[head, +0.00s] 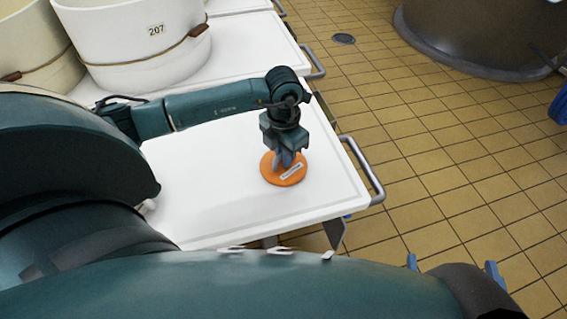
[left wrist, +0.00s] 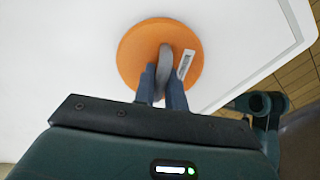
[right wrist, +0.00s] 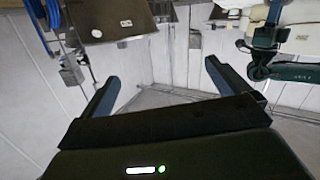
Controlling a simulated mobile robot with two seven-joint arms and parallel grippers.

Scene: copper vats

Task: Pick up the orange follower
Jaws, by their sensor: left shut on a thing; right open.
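The orange follower (head: 271,177) is a flat round disc with a white label. It lies at or just above the white table top near the right corner; I cannot tell if there is a gap beneath it. In the left wrist view the follower (left wrist: 136,58) shows a grey upright handle (left wrist: 164,62) across its middle. My left gripper (head: 287,158) points down over the disc, and its fingers (left wrist: 162,84) are closed on the handle. My right gripper (right wrist: 162,85) is open and empty, with its fingers wide apart; its tips (head: 452,267) show at the bottom right of the head view, away from the table.
The white table (head: 210,190) is clear around the follower and has a metal rail (head: 364,172) on its right end. White tubs, one marked 207 (head: 140,50), stand at the back left. A large vat (head: 470,45) stands on the tiled floor (head: 450,150).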

